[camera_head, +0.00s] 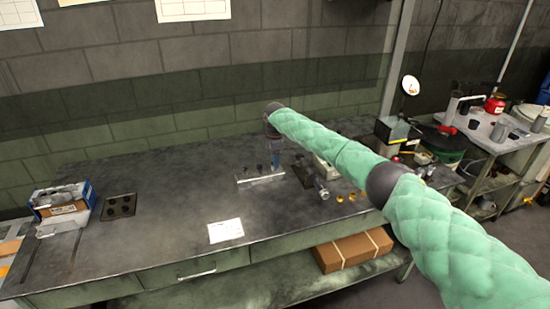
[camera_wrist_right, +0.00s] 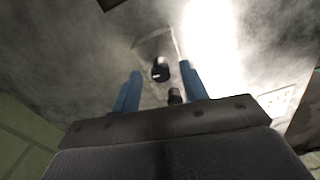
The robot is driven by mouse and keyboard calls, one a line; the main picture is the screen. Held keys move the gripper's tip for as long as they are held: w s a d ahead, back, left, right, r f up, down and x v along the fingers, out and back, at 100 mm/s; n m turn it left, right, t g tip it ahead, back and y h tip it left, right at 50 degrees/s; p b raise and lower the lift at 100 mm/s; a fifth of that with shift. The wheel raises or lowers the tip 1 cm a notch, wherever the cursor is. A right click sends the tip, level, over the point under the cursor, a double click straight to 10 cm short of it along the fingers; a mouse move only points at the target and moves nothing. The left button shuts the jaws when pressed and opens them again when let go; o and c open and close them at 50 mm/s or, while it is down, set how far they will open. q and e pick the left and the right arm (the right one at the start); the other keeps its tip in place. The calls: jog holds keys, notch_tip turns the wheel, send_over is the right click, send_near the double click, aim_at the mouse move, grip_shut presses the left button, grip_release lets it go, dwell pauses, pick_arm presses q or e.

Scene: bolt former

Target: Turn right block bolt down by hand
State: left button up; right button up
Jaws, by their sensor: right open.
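A pale narrow block (camera_head: 250,179) lies on the dark bench in the head view, with small dark bolts standing along it. My right gripper (camera_head: 276,168) points down at the block's right end; its blue fingers and the sleeved arm cover part of that end. In the right wrist view the gripper (camera_wrist_right: 160,68) is open, with a blue finger on each side. A round dark bolt head (camera_wrist_right: 160,73) shows between the fingertips, apart from both. A second dark bolt (camera_wrist_right: 176,96) shows closer to the palm, beside the right finger. My left gripper is out of view.
A dark fixture with a metal cylinder (camera_head: 320,187) and small brass pieces (camera_head: 351,196) sit right of the block. A white paper (camera_head: 226,230) lies in front. A blue box (camera_head: 62,198) and a dark plate with holes (camera_head: 118,207) are at left. The bench between is clear.

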jog(key=shift+f, duration=0.15)
grip_shut()
jog(key=shift+m, duration=0.3)
